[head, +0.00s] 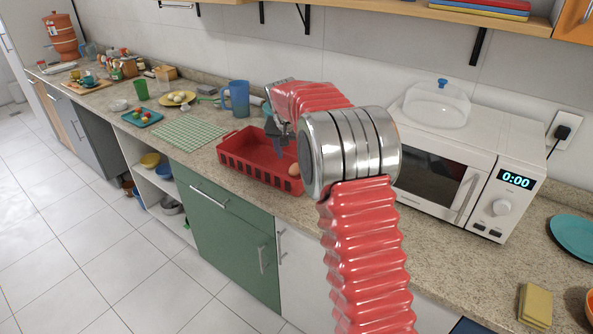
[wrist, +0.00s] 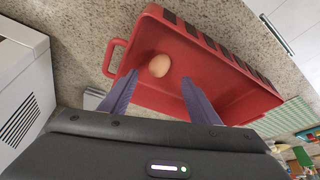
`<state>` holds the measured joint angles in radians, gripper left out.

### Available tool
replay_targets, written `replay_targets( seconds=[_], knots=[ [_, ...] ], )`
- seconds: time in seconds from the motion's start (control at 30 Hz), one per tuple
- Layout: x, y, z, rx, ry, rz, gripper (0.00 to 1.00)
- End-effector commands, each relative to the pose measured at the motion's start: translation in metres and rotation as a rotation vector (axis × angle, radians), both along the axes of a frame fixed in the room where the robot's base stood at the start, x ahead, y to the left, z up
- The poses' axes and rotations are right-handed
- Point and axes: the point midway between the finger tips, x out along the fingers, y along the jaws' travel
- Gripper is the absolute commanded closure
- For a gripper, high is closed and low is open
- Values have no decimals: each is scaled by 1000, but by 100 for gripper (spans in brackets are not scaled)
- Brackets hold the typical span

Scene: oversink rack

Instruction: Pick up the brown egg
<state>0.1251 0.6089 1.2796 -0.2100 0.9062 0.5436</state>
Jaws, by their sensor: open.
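The brown egg (wrist: 159,65) lies inside the red crate (wrist: 247,103), near the crate's handle end. In the head view the egg (head: 294,169) shows at the right end of the red crate (head: 243,173), close to its front wall. My gripper (wrist: 160,97) is open, and its two grey-purple fingers point toward the crate's inside. In the wrist view the egg appears between and beyond the fingertips, apart from them. In the head view my gripper (head: 279,130) hangs over the crate, with its fingertips partly hard to make out.
A white microwave (head: 437,175) with a clear dome (head: 437,104) on it stands right of the crate. A blue pitcher (head: 237,98) stands behind the crate. A green checked cloth (head: 188,131) lies to its left. The crate's walls surround the egg.

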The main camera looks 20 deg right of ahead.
Motion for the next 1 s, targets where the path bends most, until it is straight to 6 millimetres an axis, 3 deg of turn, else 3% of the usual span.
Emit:
replay_targets(
  seconds=[0.2,0.67,1.0],
  knots=[
    [10,-7,-28,-1,0,0,44],
    [12,-8,-35,0,0,0,44],
    [24,-17,-70,0,2,0,44]
  ],
)
